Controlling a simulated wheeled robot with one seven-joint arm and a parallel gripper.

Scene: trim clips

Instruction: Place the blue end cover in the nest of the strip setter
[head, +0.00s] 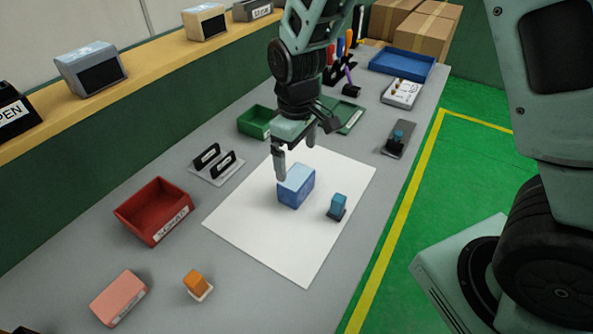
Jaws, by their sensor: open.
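A blue block (296,187) with a lighter top stands on the white sheet. A smaller blue piece (338,205) on a dark base stands to its right on the same sheet. I cannot tell for sure which of them is the end cover. My gripper (295,157) is open, pointing down, just above and behind the large blue block. One finger hangs close to the block's left edge; I cannot tell whether it touches. A grey plate with two black upright pieces (217,166) lies left of the sheet; I cannot tell whether it is the strip setter.
A red bin (154,211), a pink block (118,297) and an orange piece (197,284) are at the left. A green bin (257,122), a grey base with a blue piece (398,138), a white board (402,93) and a blue tray (402,64) are farther back.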

